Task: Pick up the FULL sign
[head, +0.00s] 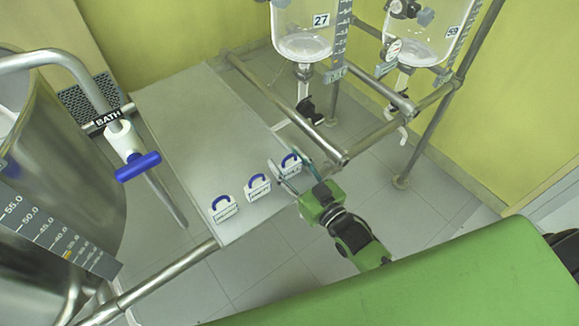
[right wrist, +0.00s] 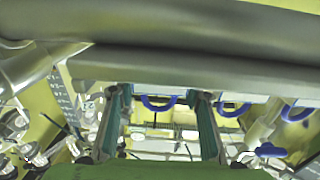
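Three small white signs with blue handles stand in a row on a grey tabletop (head: 190,100): a left one (head: 223,208), a middle one (head: 257,188) and a right one (head: 291,164). Their lettering is too small to read, so I cannot tell which is FULL. My right gripper (head: 284,158) is open at the right sign, a finger on either side of it. In the right wrist view a blue handle (right wrist: 158,103) shows between the two open fingers, with no visible grip on it. My left gripper is not in view.
A steel vessel (head: 90,200) and a BATH pipe with a blue valve handle (head: 138,166) stand on the left. A metal pipe frame (head: 290,108) with glass reactors (head: 303,42) stands behind and right of the table. The tabletop behind the signs is clear.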

